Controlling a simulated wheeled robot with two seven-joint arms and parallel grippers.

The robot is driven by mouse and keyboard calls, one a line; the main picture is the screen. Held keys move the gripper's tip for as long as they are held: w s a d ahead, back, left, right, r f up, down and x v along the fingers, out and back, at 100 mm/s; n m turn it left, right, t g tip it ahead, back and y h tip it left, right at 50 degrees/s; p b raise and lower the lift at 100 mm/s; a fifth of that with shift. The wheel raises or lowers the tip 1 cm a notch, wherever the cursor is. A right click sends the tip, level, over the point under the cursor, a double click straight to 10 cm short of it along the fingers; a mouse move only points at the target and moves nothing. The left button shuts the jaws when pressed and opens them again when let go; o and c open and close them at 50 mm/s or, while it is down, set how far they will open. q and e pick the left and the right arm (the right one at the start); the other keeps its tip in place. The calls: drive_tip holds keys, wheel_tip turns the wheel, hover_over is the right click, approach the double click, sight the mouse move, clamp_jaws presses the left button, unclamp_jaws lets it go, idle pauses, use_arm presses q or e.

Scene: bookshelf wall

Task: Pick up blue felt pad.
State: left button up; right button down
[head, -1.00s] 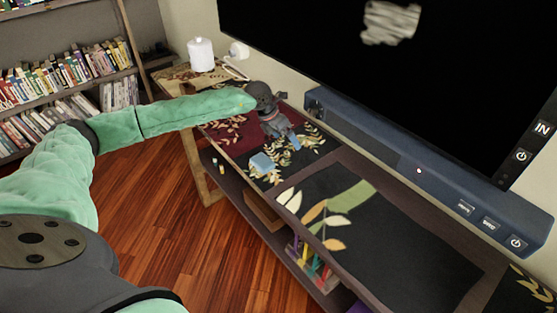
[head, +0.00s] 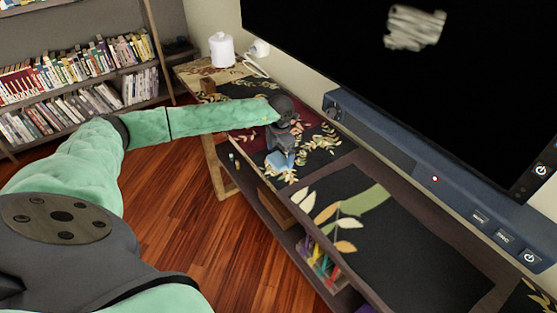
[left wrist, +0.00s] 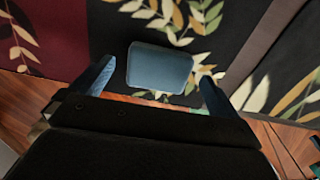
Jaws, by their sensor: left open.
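The blue felt pad (head: 280,161) lies flat on the dark, leaf-patterned top of the shelf unit below the screen. In the left wrist view the pad (left wrist: 158,68) is a blue-grey rounded rectangle, seen whole. My left gripper (head: 286,146) is right beside it and partly over it in the head view. In the left wrist view its two blue fingers stand apart, one on each side of the pad, with room between each finger and the pad. The left gripper (left wrist: 155,85) is open and holds nothing. My right gripper is not in view.
A large black screen (head: 420,90) and a blue-grey soundbar (head: 440,185) stand behind the shelf top. A white canister (head: 222,50) is at the far end. A lower shelf holds colourful items (head: 320,262). A bookcase (head: 75,85) stands at the left.

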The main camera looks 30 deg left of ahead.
use_arm(q)
drive_tip(key=shift+f, duration=1.2)
drive_tip(key=c, duration=1)
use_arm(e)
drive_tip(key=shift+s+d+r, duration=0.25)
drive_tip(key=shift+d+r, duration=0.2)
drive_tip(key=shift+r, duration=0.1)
use_arm(q)
drive_tip(key=r, duration=0.1)
drive_tip(key=r+b, duration=0.1)
drive_tip(key=r, duration=0.2)
drive_tip(key=shift+d+r+b, duration=0.15)
drive_tip(key=shift+d+b, duration=0.2)
drive_tip(key=shift+w+d+r+b, duration=0.1)
drive_tip(key=shift+d+r+b, duration=0.3)
drive_tip(key=shift+d+r, duration=1.1)
drive_tip(key=shift+d+r+b, duration=0.4)
drive_tip(key=shift+d+r, duration=0.35)
drive_tip(key=shift+d, duration=1.4)
drive_tip(key=shift+w+d+r+b, duration=0.1)
drive_tip(key=shift+d+r+b, duration=0.3)
drive_tip(key=shift+d+r, duration=1.1)
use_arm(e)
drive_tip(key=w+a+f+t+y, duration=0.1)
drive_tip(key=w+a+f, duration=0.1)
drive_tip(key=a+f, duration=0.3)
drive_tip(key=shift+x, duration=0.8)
